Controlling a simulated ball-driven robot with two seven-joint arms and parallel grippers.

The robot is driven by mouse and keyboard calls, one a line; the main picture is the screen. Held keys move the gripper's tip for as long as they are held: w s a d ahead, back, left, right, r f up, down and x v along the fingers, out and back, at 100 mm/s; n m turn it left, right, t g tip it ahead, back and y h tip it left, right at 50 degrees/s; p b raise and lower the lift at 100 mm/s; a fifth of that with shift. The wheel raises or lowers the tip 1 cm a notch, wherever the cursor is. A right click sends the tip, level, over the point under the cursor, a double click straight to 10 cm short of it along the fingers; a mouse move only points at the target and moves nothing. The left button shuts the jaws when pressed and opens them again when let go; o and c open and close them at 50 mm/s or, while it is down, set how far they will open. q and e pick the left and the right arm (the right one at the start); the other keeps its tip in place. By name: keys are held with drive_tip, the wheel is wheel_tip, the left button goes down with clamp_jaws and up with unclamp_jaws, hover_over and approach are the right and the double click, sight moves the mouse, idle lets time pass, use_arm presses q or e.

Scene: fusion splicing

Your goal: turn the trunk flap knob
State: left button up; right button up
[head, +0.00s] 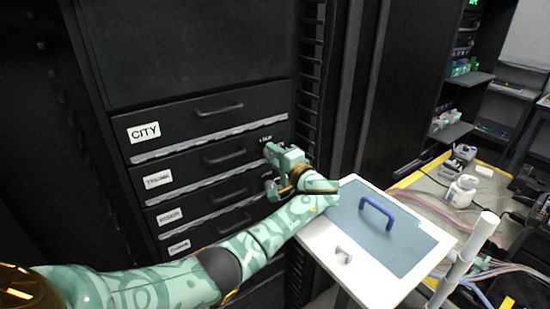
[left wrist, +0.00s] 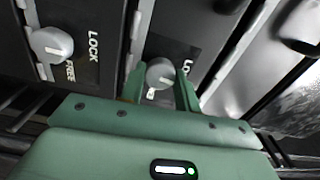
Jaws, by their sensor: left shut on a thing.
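A black cabinet flap labelled TRUNK (head: 158,179) is the second in a stack of flaps in the head view. My left gripper (head: 270,166) is at the right end of this flap. In the left wrist view its two green fingers stand on either side of a round grey knob (left wrist: 160,72) and are shut on it. A white mark shows at the knob's lower edge. The lettering beside it is partly hidden by a finger. In the head view the gripper hides the knob. My right gripper is not in view.
A neighbouring grey knob (left wrist: 52,44) has LOCK and FREE lettering beside it. The CITY flap (head: 200,118) is above. A cluttered bench (head: 425,183) is at right.

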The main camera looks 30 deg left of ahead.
use_arm(q)
drive_tip(key=shift+f, duration=0.15)
drive_tip(key=o, duration=1)
